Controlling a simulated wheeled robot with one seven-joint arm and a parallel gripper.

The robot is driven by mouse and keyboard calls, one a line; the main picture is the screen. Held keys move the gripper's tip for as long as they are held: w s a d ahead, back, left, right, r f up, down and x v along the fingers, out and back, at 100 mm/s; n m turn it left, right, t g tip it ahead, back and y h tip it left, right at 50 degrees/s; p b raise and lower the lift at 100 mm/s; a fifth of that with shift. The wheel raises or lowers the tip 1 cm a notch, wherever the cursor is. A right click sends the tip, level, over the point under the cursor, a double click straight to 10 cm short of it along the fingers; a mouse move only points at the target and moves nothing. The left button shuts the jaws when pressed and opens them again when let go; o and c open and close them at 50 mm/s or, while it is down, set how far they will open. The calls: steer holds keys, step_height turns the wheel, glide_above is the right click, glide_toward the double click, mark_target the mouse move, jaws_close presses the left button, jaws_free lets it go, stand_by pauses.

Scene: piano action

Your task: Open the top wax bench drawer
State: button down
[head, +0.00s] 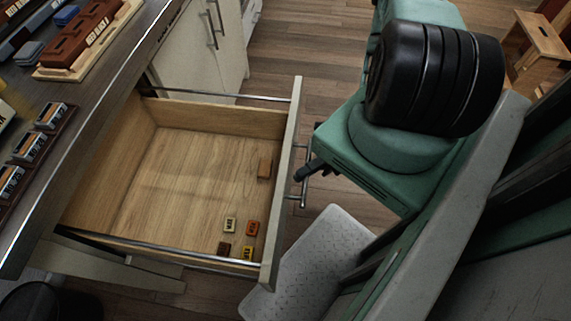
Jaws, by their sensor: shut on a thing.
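The top wax bench drawer (281,190) is pulled far out from under the bench top, and its wooden inside is in plain view. Its metal bar handle (304,188) is on the outer face of the front panel. My gripper (306,171) is at the handle, its dark fingers shut on the bar. My green arm comes in from the right and hides part of the gripper.
The bench top (90,115) at left carries trays of labelled blocks (27,145). A pale cabinet (200,55) with bar handles stands beyond the drawer. A grey textured plate (318,255) is low beside the drawer front. A wooden stool (541,40) stands far right. Wood floor shows beyond.

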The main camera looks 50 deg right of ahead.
steer(key=shift+s+d, duration=0.4)
steer(key=shift+s, duration=0.1)
steer(key=c, duration=1.5)
jaws_free()
steer(key=b+v, duration=0.2)
steer(key=v, duration=1.5)
steer(key=shift+d+b, duration=0.2)
steer(key=shift+b, duration=0.2)
